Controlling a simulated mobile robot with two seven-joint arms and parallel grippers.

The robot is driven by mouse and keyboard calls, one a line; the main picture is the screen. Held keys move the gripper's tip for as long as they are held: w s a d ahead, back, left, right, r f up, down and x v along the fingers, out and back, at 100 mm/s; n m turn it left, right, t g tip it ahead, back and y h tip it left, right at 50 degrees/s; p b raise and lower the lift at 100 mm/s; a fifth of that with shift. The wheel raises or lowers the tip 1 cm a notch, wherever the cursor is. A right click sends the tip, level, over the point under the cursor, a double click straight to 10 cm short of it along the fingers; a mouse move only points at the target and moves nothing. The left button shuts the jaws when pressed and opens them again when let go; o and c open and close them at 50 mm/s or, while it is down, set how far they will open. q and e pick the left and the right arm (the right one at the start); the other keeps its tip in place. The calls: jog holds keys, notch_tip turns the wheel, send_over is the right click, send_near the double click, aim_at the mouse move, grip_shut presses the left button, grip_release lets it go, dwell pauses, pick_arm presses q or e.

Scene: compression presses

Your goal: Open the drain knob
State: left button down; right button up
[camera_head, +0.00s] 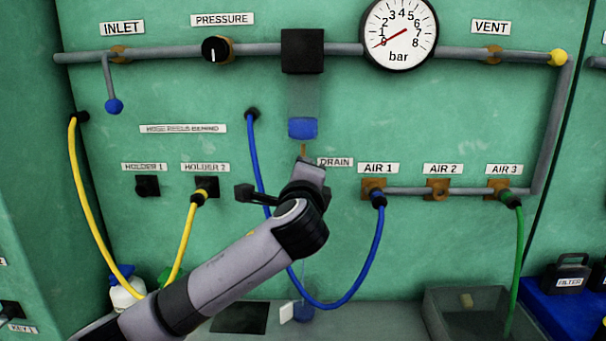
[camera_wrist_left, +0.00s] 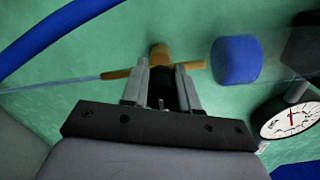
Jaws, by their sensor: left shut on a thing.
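The drain knob shows in the left wrist view as a black piece (camera_wrist_left: 161,84) in front of a brass fitting (camera_wrist_left: 160,52) with thin brass arms to both sides. My left gripper (camera_wrist_left: 160,92) has its two fingers on either side of the black piece and is shut on it. In the head view, my left gripper (camera_head: 308,180) is at the panel just below the blue cup (camera_head: 302,128), left of the DRAIN label (camera_head: 336,162), and hides most of the knob. The blue cup also shows in the left wrist view (camera_wrist_left: 236,60). My right gripper is not in view.
A blue hose (camera_head: 252,150) hangs behind my arm and loops to the AIR 1 port (camera_head: 374,188). Yellow hoses (camera_head: 95,215) hang at the left. The pressure gauge (camera_head: 399,35) is above right. A grey bin (camera_head: 470,305) stands below right.

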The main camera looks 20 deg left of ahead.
pick_arm(q)
jog(key=shift+f, duration=0.1)
jog(key=c, duration=0.8)
grip_release()
jog(key=shift+c, duration=0.2)
jog(key=shift+s, duration=0.1)
jog(key=b+v, duration=0.1)
jog(key=v, duration=0.6)
